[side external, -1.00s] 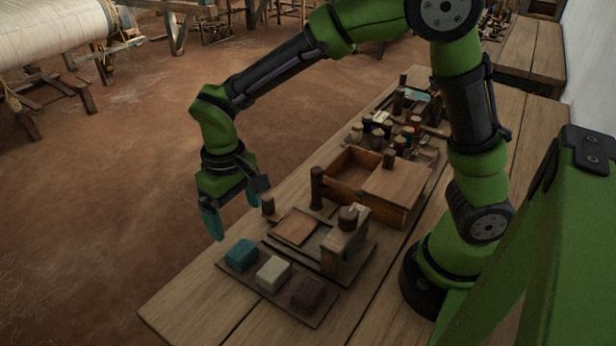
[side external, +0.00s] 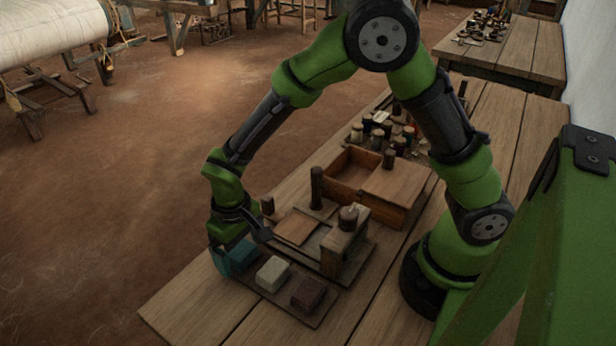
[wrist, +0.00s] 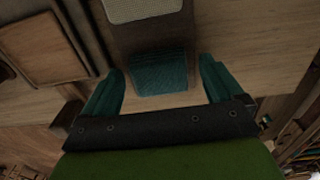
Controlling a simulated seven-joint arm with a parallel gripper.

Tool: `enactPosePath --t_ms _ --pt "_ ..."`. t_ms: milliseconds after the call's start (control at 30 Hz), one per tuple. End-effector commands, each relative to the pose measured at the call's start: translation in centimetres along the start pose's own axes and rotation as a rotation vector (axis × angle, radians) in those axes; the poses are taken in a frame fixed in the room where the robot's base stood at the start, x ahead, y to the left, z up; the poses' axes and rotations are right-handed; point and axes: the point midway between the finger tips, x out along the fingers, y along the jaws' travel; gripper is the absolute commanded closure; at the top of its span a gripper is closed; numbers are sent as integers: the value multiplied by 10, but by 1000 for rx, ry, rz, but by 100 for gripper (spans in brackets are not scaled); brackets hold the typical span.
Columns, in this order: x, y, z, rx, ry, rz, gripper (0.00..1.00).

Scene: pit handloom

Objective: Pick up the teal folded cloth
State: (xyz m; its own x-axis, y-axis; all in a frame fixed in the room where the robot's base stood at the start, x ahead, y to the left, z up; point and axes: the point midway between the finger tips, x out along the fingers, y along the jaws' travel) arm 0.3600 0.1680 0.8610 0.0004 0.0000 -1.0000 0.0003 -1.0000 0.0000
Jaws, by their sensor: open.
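The teal folded cloth (wrist: 160,72) lies at the end of a dark tray in the wrist view, between the two teal fingers of my gripper (wrist: 160,88). The fingers are open, with a visible gap on each side of the cloth. In the side view my gripper (side external: 232,262) is low over the left end of the tray (side external: 318,318). There it hides most of the cloth, and teal finger and teal cloth are hard to tell apart.
A cream cloth (side external: 273,273) and a dark red-brown cloth (side external: 308,294) lie beside it on the tray. A wooden stand with an upright post (side external: 317,188) and a partly open wooden box (side external: 395,188) are behind. The table's left front corner (side external: 175,315) is clear.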

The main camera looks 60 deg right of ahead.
Motion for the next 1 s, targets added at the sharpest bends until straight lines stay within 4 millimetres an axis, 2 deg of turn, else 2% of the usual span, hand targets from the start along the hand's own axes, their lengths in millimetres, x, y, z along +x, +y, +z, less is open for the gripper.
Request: enactPosePath --t_ms 67,433,733,867,1000 --pt "0 0 0 0 0 0 9" --pt "-1 0 0 0 0 0 66" --pt "-6 0 0 1 1 -1 66" --pt "-26 -1 -1 1 5 -3 66" --pt "-56 0 -1 1 5 -3 66"
